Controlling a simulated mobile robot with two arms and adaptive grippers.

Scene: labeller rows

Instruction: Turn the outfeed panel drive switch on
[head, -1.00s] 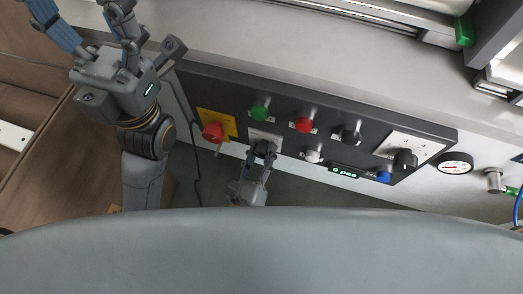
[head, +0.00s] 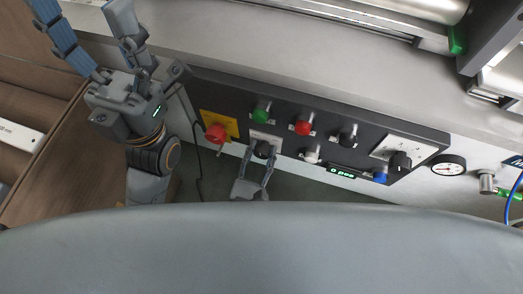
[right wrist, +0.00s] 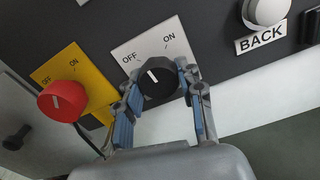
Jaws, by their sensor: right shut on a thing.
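The drive switch is a black rotary knob on a white plate marked OFF and ON, on the dark panel (head: 322,136). The knob (right wrist: 158,79) shows in the right wrist view, its white line pointing up and left, towards OFF. The knob also shows in the head view (head: 263,150). My right gripper (head: 264,158) is shut on it, one finger on each side, as the right wrist view also shows (right wrist: 160,88). My left gripper (head: 88,30) is at the upper left of the head view, its fingers spread and empty, away from the panel.
A red rotary switch (right wrist: 62,100) on a yellow plate is just left of the knob. Green (head: 262,112), red (head: 303,127), white (head: 311,155) and blue (head: 380,177) controls share the panel. A gauge (head: 448,166) is to its right. A cable hangs below the yellow plate.

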